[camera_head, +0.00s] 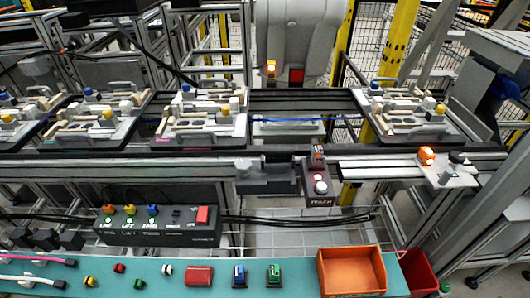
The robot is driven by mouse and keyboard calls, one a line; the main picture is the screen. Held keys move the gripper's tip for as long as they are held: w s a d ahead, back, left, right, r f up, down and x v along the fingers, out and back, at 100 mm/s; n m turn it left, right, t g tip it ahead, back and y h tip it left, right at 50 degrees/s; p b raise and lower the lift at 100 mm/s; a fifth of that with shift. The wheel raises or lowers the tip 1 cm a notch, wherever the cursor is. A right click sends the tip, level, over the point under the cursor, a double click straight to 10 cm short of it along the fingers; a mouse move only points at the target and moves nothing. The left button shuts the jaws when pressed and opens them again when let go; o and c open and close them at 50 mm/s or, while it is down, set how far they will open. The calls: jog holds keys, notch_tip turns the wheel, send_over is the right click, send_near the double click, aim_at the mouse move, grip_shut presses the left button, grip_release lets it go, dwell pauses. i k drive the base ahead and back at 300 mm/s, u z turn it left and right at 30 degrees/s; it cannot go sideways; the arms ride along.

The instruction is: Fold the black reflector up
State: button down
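I cannot clearly single out the black reflector. A small dark piece (458,157) sits on a light grey bracket plate (452,177) at the right end of the conveyor's front rail, beside an orange rounded part (426,155). It is too small to tell whether it is the reflector or how it is folded. My gripper is not in view.
Pallets with fixtures (205,136) and (412,128) stand on the conveyor. A button box (160,232) and a smaller switch post (318,185) are in front. The teal bench (330,262) bears an orange bin (350,290); a red bin (419,272) stands beside it.

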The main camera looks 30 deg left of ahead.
aim_at(273, 155)
jog(key=u, duration=1.65)
jog(key=k, duration=0.85)
jog(key=z, duration=0.95)
jog(key=i, duration=1)
jog(key=u, duration=0.05)
